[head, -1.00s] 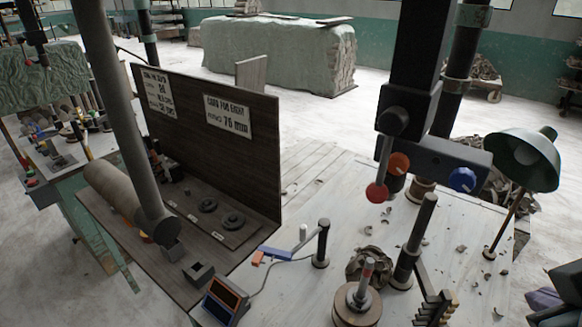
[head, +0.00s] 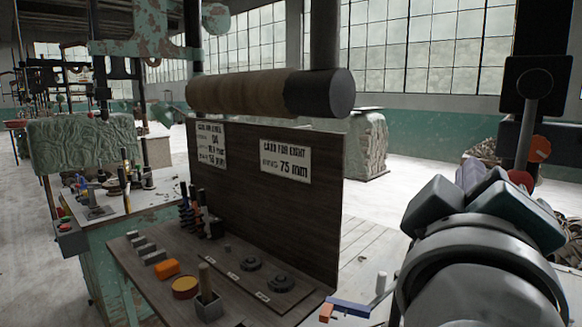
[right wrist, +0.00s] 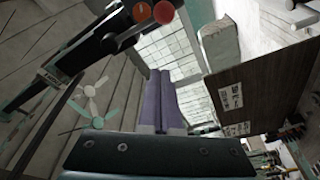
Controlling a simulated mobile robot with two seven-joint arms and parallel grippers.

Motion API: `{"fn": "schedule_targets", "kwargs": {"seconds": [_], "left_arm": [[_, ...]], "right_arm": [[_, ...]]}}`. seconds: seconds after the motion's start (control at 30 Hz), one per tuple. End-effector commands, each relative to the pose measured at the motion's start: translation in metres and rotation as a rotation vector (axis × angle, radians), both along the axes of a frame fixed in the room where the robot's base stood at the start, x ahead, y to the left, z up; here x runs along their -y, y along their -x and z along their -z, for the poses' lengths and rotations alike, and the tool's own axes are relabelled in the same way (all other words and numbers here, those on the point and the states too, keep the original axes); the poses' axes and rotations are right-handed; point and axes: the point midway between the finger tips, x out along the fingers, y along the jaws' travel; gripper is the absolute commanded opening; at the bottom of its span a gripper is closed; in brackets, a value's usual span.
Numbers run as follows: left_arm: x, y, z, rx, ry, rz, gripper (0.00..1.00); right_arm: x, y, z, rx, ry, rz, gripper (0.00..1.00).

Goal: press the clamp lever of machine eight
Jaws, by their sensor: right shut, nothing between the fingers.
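A lever with a red ball end hangs on the dark machine at the right in the head view; its rod (head: 529,130) points down. The red ball (head: 520,179) is partly hidden behind my right gripper and arm. My right gripper (head: 474,174) is shut and empty, below and in front of the machine. In the right wrist view its purple fingers (right wrist: 160,95) lie side by side. There the red ball (right wrist: 163,12) is at the top edge beyond the fingertips, apart from them. I see no number on the machine. My left gripper is not in view.
An orange knob (head: 540,149) sits close to the red ball. A dark board (head: 255,205) with two cards stands at centre; one card (head: 286,162) reads "eight" and 75 mm. A brown roller (head: 245,93) with a dark end hangs before it. A bench (head: 150,275) holds small parts.

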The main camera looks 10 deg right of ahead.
Motion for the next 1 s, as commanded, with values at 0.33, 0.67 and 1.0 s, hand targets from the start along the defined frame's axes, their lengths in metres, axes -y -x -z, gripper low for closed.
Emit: {"fn": "schedule_targets", "kwargs": {"seconds": [0.33,0.67,1.0], "left_arm": [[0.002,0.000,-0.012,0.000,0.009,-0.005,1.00],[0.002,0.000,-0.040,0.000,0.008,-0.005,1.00],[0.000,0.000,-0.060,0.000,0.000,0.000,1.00]], "right_arm": [[0.013,-0.016,-0.006,-0.001,0.003,0.002,0.00],[0.057,-0.070,-0.016,-0.002,0.004,0.003,0.00],[0.079,-0.052,0.006,-0.005,-0.001,0.002,0.00]]}}
